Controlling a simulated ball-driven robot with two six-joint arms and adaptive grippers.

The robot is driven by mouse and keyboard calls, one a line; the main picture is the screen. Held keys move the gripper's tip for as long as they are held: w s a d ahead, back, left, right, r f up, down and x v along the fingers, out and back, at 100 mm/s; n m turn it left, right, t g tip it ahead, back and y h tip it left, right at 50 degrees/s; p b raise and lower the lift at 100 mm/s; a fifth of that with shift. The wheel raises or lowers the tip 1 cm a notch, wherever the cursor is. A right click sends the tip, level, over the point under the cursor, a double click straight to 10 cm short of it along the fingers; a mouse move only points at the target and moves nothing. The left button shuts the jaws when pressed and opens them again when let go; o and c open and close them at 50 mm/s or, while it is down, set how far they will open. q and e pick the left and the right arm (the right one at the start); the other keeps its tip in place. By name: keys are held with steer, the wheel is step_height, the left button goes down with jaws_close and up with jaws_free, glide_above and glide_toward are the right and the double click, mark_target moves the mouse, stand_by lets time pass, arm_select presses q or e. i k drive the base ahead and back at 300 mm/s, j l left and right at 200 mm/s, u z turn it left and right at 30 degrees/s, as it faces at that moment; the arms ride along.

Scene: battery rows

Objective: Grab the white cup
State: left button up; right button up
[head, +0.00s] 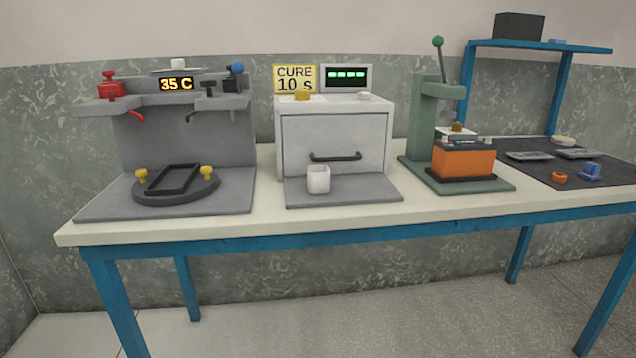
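The white cup (318,179) stands upright on the grey mat (365,190) in front of the white box with a drawer-like door. It is a little left of the door's dark handle (335,157) and apart from it. Nothing covers the cup. Neither of my grippers shows in the head view.
A grey machine with a "35 C" display (176,84) stands left of the cup. A green press (427,118) with an orange block (463,161) stands right. The table's front edge (330,225) is clear. A dark mat (613,171) at right holds several small parts.

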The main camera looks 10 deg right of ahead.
mark_target(318, 177)
steer(key=i+l+u, duration=0.2)
steer(key=l+u, duration=0.2)
steer(key=l, duration=0.2)
steer(key=i+l+u, duration=0.2)
steer(key=l, duration=0.15)
steer(key=l+u, duration=0.2)
steer(key=l, duration=0.15)
steer(key=i, duration=0.05)
